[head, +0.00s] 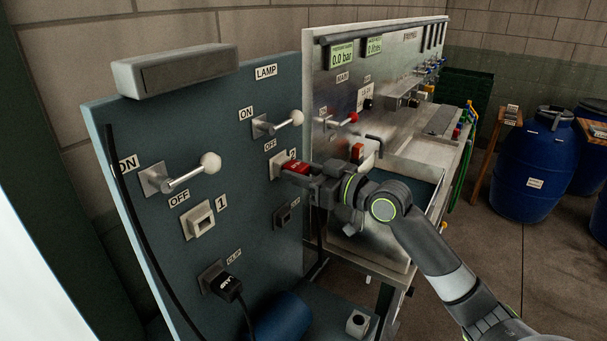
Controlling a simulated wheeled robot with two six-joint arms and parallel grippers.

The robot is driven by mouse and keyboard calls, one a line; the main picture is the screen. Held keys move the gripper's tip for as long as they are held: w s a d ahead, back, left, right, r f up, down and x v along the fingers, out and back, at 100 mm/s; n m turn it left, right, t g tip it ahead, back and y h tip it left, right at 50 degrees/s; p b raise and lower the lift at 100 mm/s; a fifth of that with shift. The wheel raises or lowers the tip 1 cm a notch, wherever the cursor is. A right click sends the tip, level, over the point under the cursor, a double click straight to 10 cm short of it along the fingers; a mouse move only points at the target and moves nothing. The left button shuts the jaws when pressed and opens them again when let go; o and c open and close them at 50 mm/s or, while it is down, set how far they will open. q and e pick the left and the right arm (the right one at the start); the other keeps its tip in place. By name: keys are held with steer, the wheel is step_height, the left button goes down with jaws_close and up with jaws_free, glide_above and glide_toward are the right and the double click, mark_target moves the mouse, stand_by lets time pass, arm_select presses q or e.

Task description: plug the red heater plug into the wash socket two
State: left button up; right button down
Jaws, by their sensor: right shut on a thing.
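My right gripper (308,175) comes in from the right and is shut on the red heater plug (296,167). The plug is held level in front of the socket marked 2 (277,162) on the blue-grey panel (240,200). The plug overlaps that socket and covers part of it. I cannot tell whether the plug is in the socket, touching its face or just short of it. My left gripper is not in view.
Socket 1 (197,219) is empty. A black plug (226,286) sits in the lower outlet. Levers with white knobs (210,163) and (296,117) stick out near socket 2. A steel machine (330,90) stands to the right. Blue barrels (535,170) stand further right.

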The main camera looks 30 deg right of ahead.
steer(key=shift+w+a, duration=0.1)
steer(key=shift+w, duration=0.05)
steer(key=c, duration=0.9)
jaws_free()
steer(key=shift+s+d+f+b, duration=0.1)
steer(key=shift+s+d+b, duration=0.2)
steer(key=shift+s+d, duration=0.25)
steer(key=p+v, duration=0.7)
steer(key=v, duration=0.9)
steer(key=shift+a, duration=0.1)
